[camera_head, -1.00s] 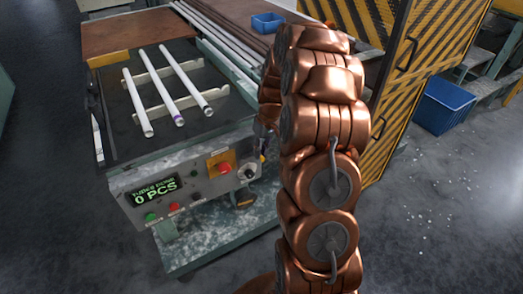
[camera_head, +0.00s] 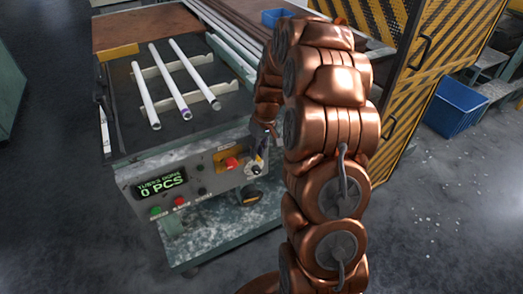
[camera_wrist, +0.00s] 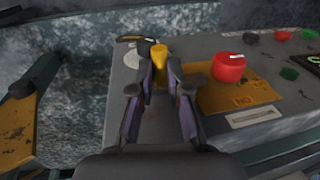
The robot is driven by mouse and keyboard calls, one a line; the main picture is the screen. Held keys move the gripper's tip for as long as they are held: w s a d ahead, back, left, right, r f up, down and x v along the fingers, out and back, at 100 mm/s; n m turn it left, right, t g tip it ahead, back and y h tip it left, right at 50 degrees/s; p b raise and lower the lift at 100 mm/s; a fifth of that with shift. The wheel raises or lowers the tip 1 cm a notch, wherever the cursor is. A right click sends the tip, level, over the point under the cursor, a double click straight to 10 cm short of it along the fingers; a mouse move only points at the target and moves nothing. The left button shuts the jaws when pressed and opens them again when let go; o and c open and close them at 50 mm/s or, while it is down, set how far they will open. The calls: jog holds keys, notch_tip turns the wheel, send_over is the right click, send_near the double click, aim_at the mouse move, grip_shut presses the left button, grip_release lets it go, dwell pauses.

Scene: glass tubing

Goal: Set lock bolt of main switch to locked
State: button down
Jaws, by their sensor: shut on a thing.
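The control panel (camera_head: 215,182) is on the front of the grey bench, with the round pale main switch (camera_head: 253,168) at its right end. In the wrist view, a small yellow handle (camera_wrist: 158,53) stands up at the panel's corner; I take it for the lock bolt, but cannot tell its set position. My gripper (camera_wrist: 161,70) has its two fingers on either side of this handle and is shut on it. In the head view my gripper (camera_head: 261,150) is at the main switch, partly hidden by my arm.
A red mushroom button (camera_wrist: 229,67) on a yellow plate (camera_wrist: 236,97) sits close right of my fingers in the wrist view. Several white tubes (camera_head: 165,78) lie on the bench top. A striped yellow-black cabinet (camera_head: 440,75) stands right of my arm.

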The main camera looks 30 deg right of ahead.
jog(key=c, duration=1.1)
grip_release()
jog(key=shift+a, duration=0.2)
jog(key=shift+c, duration=0.2)
notch_tip(320, 180, up, 12)
jog(key=d, duration=0.2)
jog(key=shift+d, duration=0.2)
jog(key=shift+s+f, duration=0.1)
